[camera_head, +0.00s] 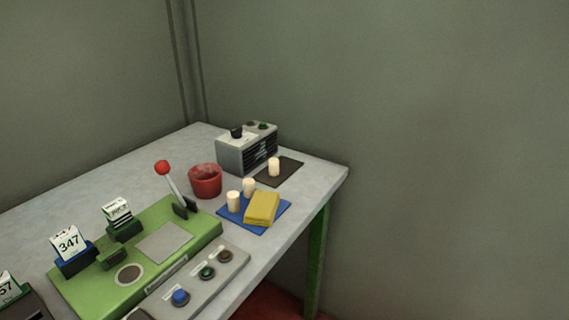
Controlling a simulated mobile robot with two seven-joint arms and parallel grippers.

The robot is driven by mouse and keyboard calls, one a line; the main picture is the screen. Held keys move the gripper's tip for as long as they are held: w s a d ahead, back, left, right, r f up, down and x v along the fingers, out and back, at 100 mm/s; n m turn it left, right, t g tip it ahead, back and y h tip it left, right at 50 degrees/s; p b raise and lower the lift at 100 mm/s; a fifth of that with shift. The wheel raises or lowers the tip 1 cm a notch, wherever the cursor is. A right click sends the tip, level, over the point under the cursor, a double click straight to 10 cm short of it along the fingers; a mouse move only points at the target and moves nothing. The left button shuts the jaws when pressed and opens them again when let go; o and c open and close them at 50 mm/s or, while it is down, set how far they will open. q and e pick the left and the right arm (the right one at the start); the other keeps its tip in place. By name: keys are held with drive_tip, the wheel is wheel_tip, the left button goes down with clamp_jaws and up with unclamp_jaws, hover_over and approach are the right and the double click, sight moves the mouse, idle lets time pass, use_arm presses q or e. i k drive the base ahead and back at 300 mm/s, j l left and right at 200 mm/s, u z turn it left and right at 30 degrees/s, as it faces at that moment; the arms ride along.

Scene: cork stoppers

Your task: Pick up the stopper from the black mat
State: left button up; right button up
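A pale cream stopper (274,167) stands upright on the black mat (291,171) near the far right corner of the table. Neither of my grippers shows in the head view.
A grey box with knobs (235,153) stands right beside the black mat on its left. A red cup (205,181), a folded yellow cloth (262,208) and a green panel with a red-knobbed lever (205,233) are nearer. The grey table (330,177) ends just right of the mat.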

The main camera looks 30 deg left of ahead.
sight(273, 162)
drive_tip(key=i+l, duration=0.1)
drive_tip(key=l, duration=0.2)
drive_tip(key=i+l, duration=0.1)
drive_tip(key=l, duration=0.25)
drive_tip(key=l+u, duration=0.2)
drive_tip(key=u, duration=1)
drive_tip(key=i+l, duration=0.05)
